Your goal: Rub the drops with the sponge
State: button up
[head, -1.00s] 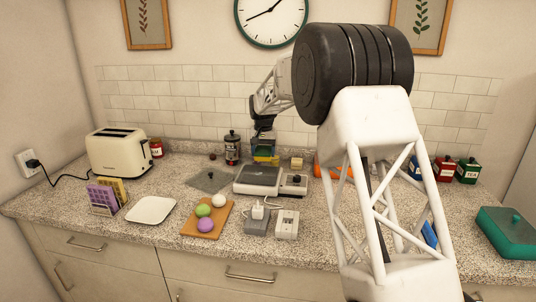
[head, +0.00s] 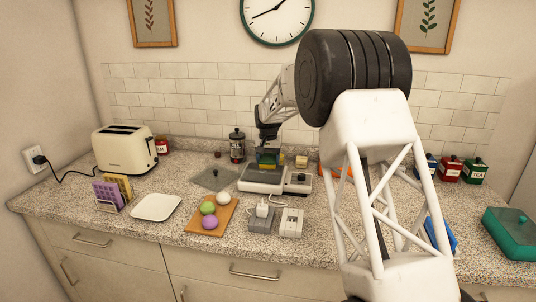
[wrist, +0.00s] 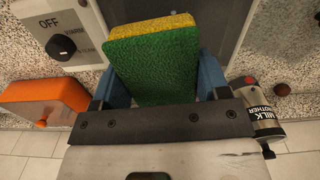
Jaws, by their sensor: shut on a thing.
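My gripper (head: 269,148) is shut on a sponge, which has a green face and a yellow layer. The sponge (wrist: 152,65) fills the upper middle of the wrist view, between my blue fingers. In the head view it hangs at the back edge of a flat appliance (head: 260,180) with a grey top. Whether it touches that top, I cannot tell. I can make out no drops in either view; they may be too small or hidden behind the sponge.
The appliance's dial (wrist: 63,55) is beside the sponge, marked OFF. A milk frother (head: 237,146) stands behind left, and an orange thing (wrist: 45,97) lies near the dial side. A grey mat (head: 214,179) and a board with balls (head: 199,225) lie to the left.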

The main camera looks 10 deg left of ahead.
aim_at(268, 157)
notch_tip(268, 157, down, 2)
jog(key=shift+f, duration=0.2)
jog(key=shift+a+f, duration=0.75)
jog(key=shift+a, duration=0.1)
jog(key=shift+c, duration=0.4)
jog(key=shift+a+r, duration=0.1)
jog(key=shift+a, duration=1.1)
jog(key=shift+d, duration=2)
jog(key=shift+r, duration=4.05)
